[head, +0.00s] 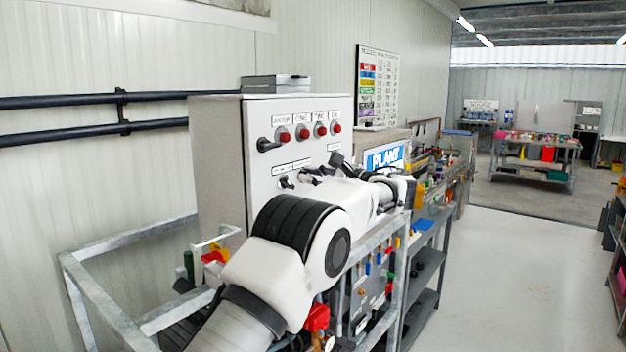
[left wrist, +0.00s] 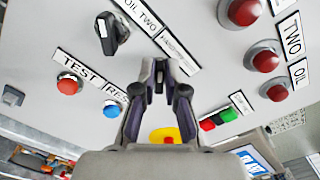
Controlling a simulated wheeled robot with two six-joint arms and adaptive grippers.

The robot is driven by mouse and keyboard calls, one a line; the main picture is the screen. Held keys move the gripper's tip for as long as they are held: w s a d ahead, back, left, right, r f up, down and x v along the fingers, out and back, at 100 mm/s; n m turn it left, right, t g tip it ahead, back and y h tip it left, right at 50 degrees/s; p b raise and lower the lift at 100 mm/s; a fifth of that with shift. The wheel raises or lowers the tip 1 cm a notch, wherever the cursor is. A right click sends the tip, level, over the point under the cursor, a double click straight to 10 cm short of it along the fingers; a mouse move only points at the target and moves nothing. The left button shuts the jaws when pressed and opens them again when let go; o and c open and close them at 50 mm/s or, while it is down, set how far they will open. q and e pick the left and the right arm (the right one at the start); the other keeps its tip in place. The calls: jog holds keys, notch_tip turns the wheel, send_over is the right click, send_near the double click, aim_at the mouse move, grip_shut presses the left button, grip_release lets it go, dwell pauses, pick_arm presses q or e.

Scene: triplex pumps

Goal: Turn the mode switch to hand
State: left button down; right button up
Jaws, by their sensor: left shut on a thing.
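The mode switch is on the front of the grey control panel (head: 262,215). Its knob is mostly hidden between my left gripper's fingers. My left gripper (left wrist: 160,72) is shut on this knob at the panel face, below a white label strip (left wrist: 178,50) that I cannot fully read. In the head view the gripper (head: 312,178) is largely hidden by my own arm. The knob's position and any hand mark cannot be made out. Another black rotary switch (left wrist: 112,34) sits to its left in the wrist view, beside an "OIL TWO" label. My right gripper is not in view.
Red lamps (head: 303,132) line the panel top beside a black handle (head: 267,145). In the wrist view a red button (left wrist: 69,85), a blue button (left wrist: 112,109), a yellow-backed red button (left wrist: 165,137) and a green button (left wrist: 228,115) are close by. Open floor (head: 500,270) lies right.

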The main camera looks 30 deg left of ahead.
pick_arm(q)
jog(key=c, duration=1.2)
grip_release()
jog(key=shift+d, duration=0.1)
jog(key=d, duration=0.8)
jog(key=s+d, duration=0.1)
jog(key=d, duration=0.2)
jog(key=shift+d, duration=0.4)
